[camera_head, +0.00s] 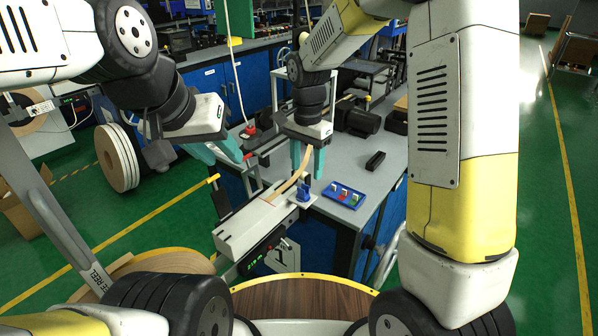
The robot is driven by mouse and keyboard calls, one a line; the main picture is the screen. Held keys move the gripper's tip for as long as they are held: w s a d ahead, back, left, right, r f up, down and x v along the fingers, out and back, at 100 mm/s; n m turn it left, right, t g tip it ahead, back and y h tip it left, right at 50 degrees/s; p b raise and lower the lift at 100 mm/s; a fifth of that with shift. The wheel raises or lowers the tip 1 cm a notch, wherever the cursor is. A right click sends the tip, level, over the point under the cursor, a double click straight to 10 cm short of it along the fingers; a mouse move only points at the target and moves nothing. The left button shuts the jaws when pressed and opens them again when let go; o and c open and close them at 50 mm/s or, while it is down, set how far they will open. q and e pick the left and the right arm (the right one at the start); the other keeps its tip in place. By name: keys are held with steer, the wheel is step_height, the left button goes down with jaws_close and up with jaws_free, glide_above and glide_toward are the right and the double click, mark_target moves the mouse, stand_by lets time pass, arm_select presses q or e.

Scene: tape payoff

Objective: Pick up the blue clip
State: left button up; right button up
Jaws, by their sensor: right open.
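A blue tray (330,192) lies on the grey bench top and holds small red, white and green pieces; a blue piece in it is too hard to make out. A small blue part (304,190) stands at the bench end of the pale tape machine (250,226); I cannot tell whether it is the blue clip. My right gripper (308,172) is open, pointing down above the blue part, with a tan tape strip (293,182) passing by its fingers. My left gripper (222,158) is open and empty, left of the bench.
A black block (375,161) lies on the bench right of the tray. A dark motor-like unit (357,118) stands behind it. A red button (250,130) is near the left bench edge. The bench has clear space around the tray.

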mark_target(303, 187)
steer(key=f, duration=0.5)
steer(key=a+f, duration=0.1)
steer(key=f, duration=0.1)
steer(key=shift+w+f, duration=0.2)
steer(key=shift+f, duration=0.2)
steer(key=shift+d, duration=0.1)
jaws_close()
